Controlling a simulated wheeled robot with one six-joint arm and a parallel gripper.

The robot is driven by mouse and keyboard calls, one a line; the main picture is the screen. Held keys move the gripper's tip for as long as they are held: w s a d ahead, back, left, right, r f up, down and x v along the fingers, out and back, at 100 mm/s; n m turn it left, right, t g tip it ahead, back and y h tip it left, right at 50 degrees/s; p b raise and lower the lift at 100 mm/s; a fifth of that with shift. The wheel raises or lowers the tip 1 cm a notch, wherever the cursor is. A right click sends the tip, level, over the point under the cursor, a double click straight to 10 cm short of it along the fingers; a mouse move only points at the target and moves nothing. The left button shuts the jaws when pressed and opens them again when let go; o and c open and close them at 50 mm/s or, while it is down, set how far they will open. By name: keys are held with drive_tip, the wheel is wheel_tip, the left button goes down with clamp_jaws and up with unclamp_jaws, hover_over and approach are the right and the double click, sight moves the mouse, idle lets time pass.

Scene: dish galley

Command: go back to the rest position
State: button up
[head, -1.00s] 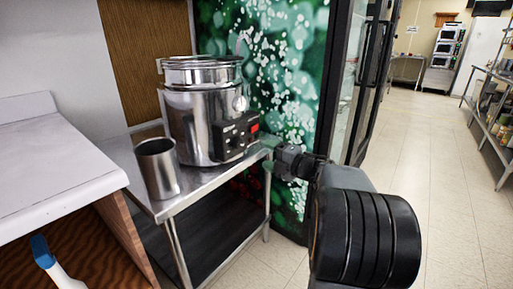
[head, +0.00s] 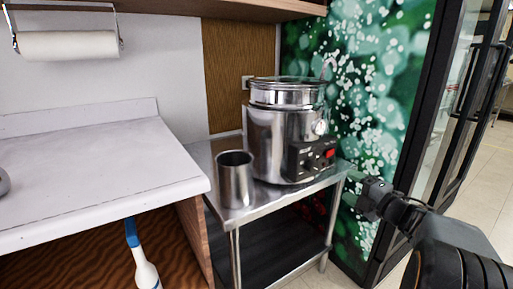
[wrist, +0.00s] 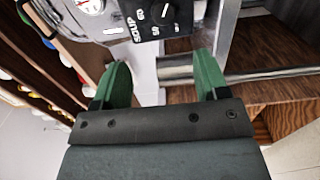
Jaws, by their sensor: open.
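My gripper (head: 354,176) is at the right of the steel table in the head view, just beside the soup warmer, with the arm reaching in from the lower right. In the wrist view its two green fingers (wrist: 160,80) stand wide apart with nothing held between them. The steel soup warmer (head: 270,130) stands upright on the table, its black control panel facing the gripper side. Part of its panel (wrist: 155,18), with the word SOUP, shows at the top of the wrist view.
A steel cup (head: 235,182) stands on the steel table (head: 262,208) in front of the warmer. A paper towel roll (head: 70,45) hangs above. A dark-framed glass door (head: 440,120) is close at the right.

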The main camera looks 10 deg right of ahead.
drive_tip(key=a+r+m+g+h+p, duration=0.1)
drive_tip(key=a+r+m+h+p, duration=0.1)
drive_tip(key=r+m+h+p, duration=0.5)
drive_tip(key=a+r+m+g+h+p, duration=0.2)
drive_tip(key=a+r+m+h+p, duration=0.15)
drive_tip(key=r+m+p, duration=0.65)
drive_tip(key=s+a+r+m+g+y+p, duration=0.1)
drive_tip(key=s+a+m+g+y+p, duration=0.1)
drive_tip(key=s+a+g+p, duration=0.3)
drive_tip(key=s+a+r+m+g+y+p, duration=0.1)
drive_tip(key=s+a+r+m+g+p, duration=0.1)
drive_tip(key=s+a+g+p, duration=0.3)
drive_tip(key=s+a+m+p, duration=0.1)
drive_tip(key=s+a+p, duration=0.2)
drive_tip(key=s+p, duration=0.3)
drive_tip(key=shift+s+a+m+y, duration=0.15)
drive_tip(key=shift+s+m+y, duration=0.2)
drive_tip(key=shift+s, duration=0.55)
